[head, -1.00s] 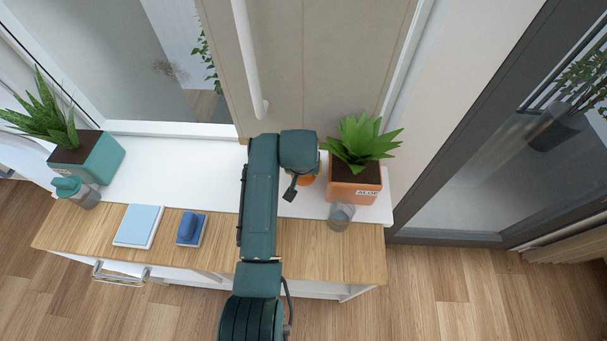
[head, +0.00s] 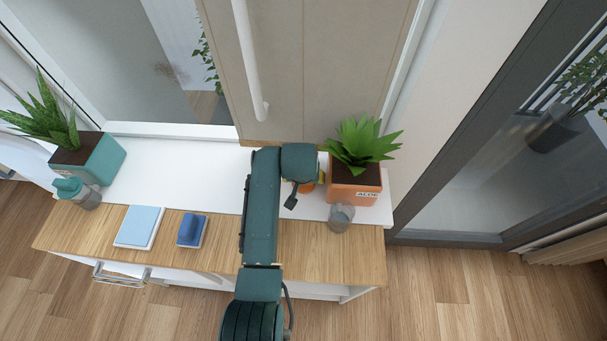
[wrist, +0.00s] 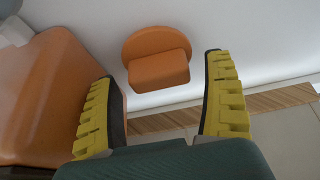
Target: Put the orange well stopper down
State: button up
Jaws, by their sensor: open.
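The orange well stopper (wrist: 157,58), a round disc with a block-like grip, sits on the white surface in the wrist view. In the head view, only a bit of orange (head: 308,187) shows beside my arm. My gripper (wrist: 163,74) is open, with one yellow-padded finger on each side of the stopper. Gaps show between the stopper and both fingers, and nothing is held. In the head view, my arm hides most of the gripper.
An orange aloe planter (head: 352,186) stands close to the right of my gripper and fills the left of the wrist view (wrist: 45,95).

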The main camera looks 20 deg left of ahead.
jog(key=v, duration=1.2)
